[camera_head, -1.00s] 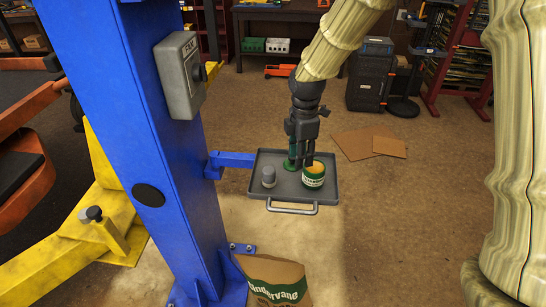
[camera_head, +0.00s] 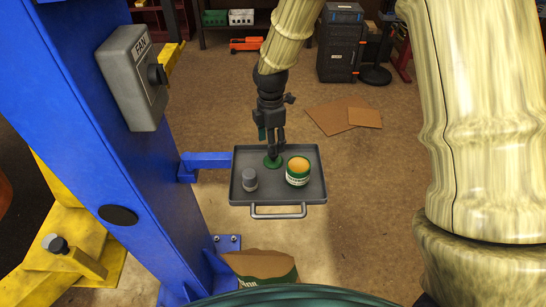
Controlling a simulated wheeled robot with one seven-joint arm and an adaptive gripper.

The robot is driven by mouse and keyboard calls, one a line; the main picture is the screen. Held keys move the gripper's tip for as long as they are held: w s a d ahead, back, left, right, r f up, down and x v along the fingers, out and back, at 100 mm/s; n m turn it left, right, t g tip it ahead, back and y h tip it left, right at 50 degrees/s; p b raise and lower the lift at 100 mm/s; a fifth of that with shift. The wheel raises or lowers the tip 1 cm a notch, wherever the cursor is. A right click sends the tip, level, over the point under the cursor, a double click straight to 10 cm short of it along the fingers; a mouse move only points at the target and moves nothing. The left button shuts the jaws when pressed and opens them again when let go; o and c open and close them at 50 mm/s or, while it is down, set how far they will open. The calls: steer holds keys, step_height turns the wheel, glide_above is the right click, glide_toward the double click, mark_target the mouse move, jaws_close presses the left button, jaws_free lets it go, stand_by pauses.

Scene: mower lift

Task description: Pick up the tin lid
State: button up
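The tin lid (camera_head: 271,163) is a small green disc lying on the grey tray (camera_head: 265,197), left of the tin. The open tin (camera_head: 298,172) is green with a pale label and shows orange-yellow contents. My gripper (camera_head: 273,154) points down over the lid, its fingertips at or just above the lid's right part. The fingers look close together, seen nearly edge-on. I cannot tell whether they touch or grip the lid. They hide part of it.
A small grey-capped jar (camera_head: 249,180) stands on the tray at left. The tray hangs on a blue arm (camera_head: 208,160) from the blue post (camera_head: 130,185), which carries a grey box (camera_head: 132,78). A cardboard box (camera_head: 262,265) stands below. Flat cardboard (camera_head: 328,118) lies behind at right.

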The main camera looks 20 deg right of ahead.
mark_target(273, 157)
steer(key=shift+w+d+f, duration=0.1)
steer(key=shift+f, duration=0.05)
steer(key=shift+s+d+f+p, duration=0.2)
steer(key=shift+s+f+p, duration=0.1)
steer(key=shift+s+p, duration=0.25)
step_height(273, 157, down, 3)
steer(key=shift+a+r+p, duration=0.1)
steer(key=shift+a+p, duration=0.05)
steer(key=shift+p, duration=0.55)
steer(key=shift+s+f, duration=0.1)
steer(key=shift+f, duration=0.55)
steer(key=shift+f, duration=0.1)
steer(key=shift+c, duration=0.2)
steer(key=c, duration=1)
